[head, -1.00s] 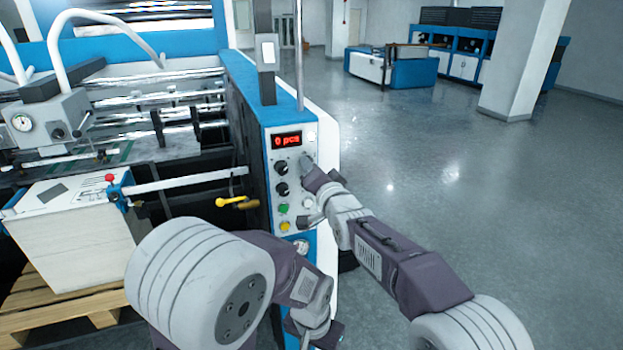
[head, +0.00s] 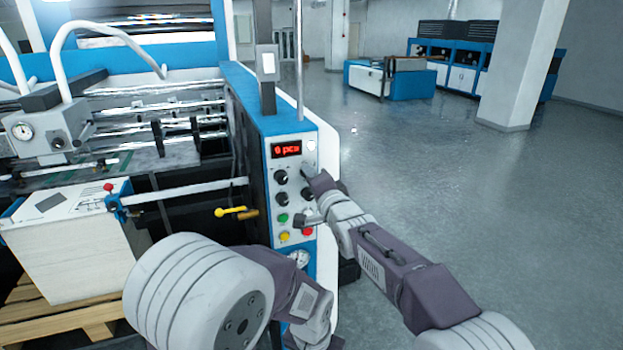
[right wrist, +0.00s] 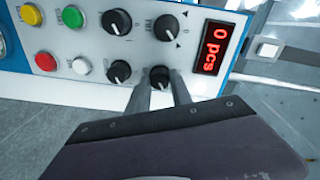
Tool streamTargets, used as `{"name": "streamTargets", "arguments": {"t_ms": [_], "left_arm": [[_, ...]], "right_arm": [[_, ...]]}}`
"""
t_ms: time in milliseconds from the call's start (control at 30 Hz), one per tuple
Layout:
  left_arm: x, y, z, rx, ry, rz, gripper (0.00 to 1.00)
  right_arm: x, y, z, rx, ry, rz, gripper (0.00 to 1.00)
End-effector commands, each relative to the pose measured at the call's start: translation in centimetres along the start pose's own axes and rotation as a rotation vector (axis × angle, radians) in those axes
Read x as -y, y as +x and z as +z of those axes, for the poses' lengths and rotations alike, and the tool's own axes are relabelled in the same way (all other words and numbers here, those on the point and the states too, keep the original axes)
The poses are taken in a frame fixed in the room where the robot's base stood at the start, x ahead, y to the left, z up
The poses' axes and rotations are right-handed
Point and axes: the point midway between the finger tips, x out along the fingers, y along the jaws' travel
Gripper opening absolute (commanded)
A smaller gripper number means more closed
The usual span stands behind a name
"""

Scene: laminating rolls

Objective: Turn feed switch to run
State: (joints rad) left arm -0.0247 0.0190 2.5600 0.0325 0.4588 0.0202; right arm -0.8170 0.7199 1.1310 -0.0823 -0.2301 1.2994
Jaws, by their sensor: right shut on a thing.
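The machine's control panel (head: 297,190) has a red "0 pcs" display (head: 286,149) with several black rotary switches below and beside it. My right gripper (right wrist: 158,88) reaches the panel's right column, just below the display in the head view (head: 308,171). Its two fingers stand on either side of a black rotary switch (right wrist: 160,74) and are shut on it. The switch labels are too small to read, and the held switch's pointer direction is unclear. My left gripper (head: 326,340) hangs low at the bottom edge, away from the panel; its finger opening cannot be made out.
Another black switch (right wrist: 119,72) sits close beside the held one. Green (head: 283,218), yellow (head: 284,236) and red (head: 307,231) buttons lie lower on the panel. A yellow-handled lever (head: 230,211) sticks out left of it. Open floor (head: 430,180) lies to the right.

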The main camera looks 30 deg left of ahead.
Motion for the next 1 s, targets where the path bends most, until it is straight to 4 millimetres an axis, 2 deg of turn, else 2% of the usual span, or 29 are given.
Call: {"name": "streamTargets", "arguments": {"t_ms": [167,200,267,567,667,767,1000], "left_arm": [[0.0,0.0,0.0,0.0,0.0,0.0,0.36],[0.0,0.0,0.0,0.0,0.0,0.0,0.36],[0.0,0.0,0.0,0.0,0.0,0.0,0.36],[0.0,0.1,0.0,0.0,0.0,0.0,0.36],[0.0,0.6,0.1,0.0,0.0,0.0,0.36],[0.0,1.8,0.2,0.0,0.0,0.0,0.36],[0.1,4.5,0.5,0.0,0.0,0.0,0.36]], "right_arm": [[0.0,0.0,0.0,0.0,0.002,0.001,0.0],[0.0,0.0,0.0,0.0,0.001,0.001,0.32],[0.0,0.0,0.0,0.0,0.001,0.001,0.48],[0.0,0.0,0.0,0.0,0.0,0.0,0.48],[-0.2,-0.6,0.1,0.0,0.0,0.0,0.48],[-0.4,-1.9,0.1,-0.001,0.0,-0.001,0.48],[-0.5,-6.7,0.1,-0.001,0.0,-0.001,0.48]]}}
